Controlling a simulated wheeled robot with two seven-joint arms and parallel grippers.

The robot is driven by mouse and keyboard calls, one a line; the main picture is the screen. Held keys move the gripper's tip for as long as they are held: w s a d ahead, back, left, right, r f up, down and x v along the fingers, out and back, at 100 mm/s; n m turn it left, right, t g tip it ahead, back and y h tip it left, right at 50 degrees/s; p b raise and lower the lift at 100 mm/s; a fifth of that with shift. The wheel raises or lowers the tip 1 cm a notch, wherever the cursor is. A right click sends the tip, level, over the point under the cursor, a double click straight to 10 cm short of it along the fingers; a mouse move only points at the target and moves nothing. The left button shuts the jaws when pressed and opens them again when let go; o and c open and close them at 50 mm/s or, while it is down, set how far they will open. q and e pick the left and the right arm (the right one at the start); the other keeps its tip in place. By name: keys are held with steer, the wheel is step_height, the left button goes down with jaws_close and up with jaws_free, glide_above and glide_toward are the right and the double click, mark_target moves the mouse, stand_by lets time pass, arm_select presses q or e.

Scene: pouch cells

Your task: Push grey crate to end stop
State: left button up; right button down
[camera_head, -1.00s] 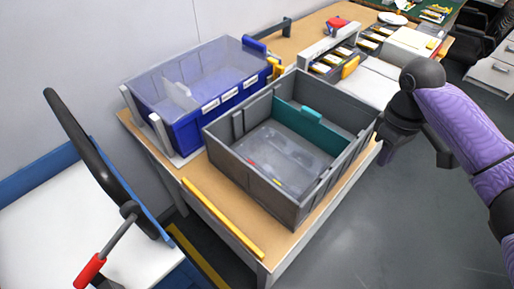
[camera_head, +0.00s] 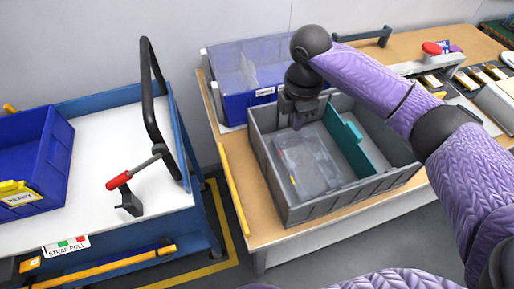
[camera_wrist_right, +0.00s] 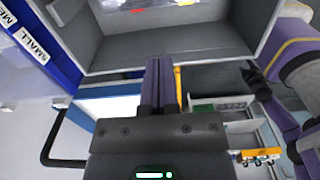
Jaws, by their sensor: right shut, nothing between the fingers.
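The grey crate (camera_head: 350,196) stands on the wooden table, near the table's left end. It has a teal divider (camera_head: 352,140) and a clear-looking flat item with small coloured marks in its left part. My right gripper (camera_head: 297,124) points down at the crate's far left side. Its fingers are closed together and empty; they also show in the wrist view (camera_wrist_right: 160,72), in front of a grey crate wall (camera_wrist_right: 175,42). I cannot tell if they touch the crate. A yellow strip (camera_head: 233,190) runs along the table's left edge; I cannot tell if it is the end stop. My left gripper is out of view.
A blue bin (camera_head: 245,108) with a clear lid stands behind the crate, close to my right gripper. A blue-framed cart (camera_head: 100,150) with a black upright handle and a red-gripped lever stands left, across a floor gap. Battery trays and a red button (camera_head: 432,48) are at right.

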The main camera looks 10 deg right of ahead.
step_height(320, 180, down, 11)
steer(key=b, duration=0.3)
steer(key=shift+a+r+b, duration=0.1)
steer(key=shift+a+b, duration=0.05)
steer(key=shift+b, duration=0.25)
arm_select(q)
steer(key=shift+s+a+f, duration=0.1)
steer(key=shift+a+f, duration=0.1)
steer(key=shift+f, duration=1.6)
arm_select(e)
steer(key=shift+s+a+r, duration=0.1)
steer(key=shift+a+r, duration=0.1)
steer(key=shift+a, duration=0.8)
steer(key=shift+s+a+r, duration=0.1)
steer(key=shift+a+r, duration=0.1)
steer(key=shift+a, duration=0.8)
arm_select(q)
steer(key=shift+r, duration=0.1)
